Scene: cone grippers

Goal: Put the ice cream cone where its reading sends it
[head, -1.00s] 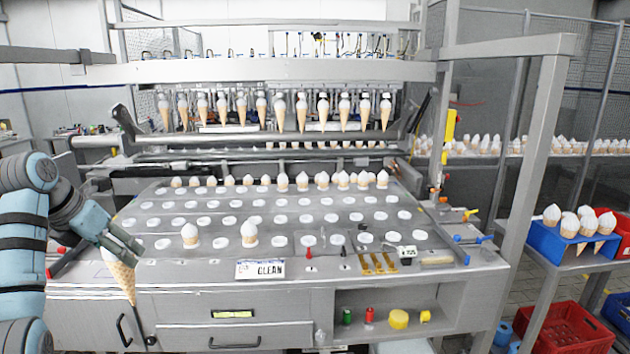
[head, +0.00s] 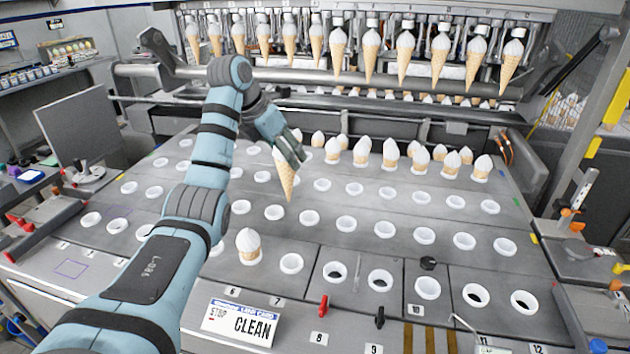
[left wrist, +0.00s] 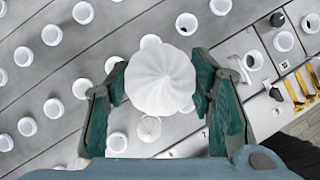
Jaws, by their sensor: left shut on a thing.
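My left gripper (head: 290,150) is shut on an ice cream cone (head: 286,182), a tan waffle cone with its tip pointing down. It hangs over the holed table, its tip apparently above the surface. In the left wrist view the cone's white swirled top (left wrist: 162,80) sits between the two fingers of the gripper (left wrist: 162,95). A card (head: 242,322) on the table's front edge reads CLEAN, with STOP in smaller print beside it. The table (head: 330,240) has rows of white ring holders, many of them empty. My right gripper is not in view.
One cone (head: 248,247) stands in a front holder near number 6. Several cones (head: 420,160) stand in the back rows. A row of cones (head: 370,55) hangs from the machine behind. A red lever (head: 322,306) and a black one (head: 380,317) stand at the front edge.

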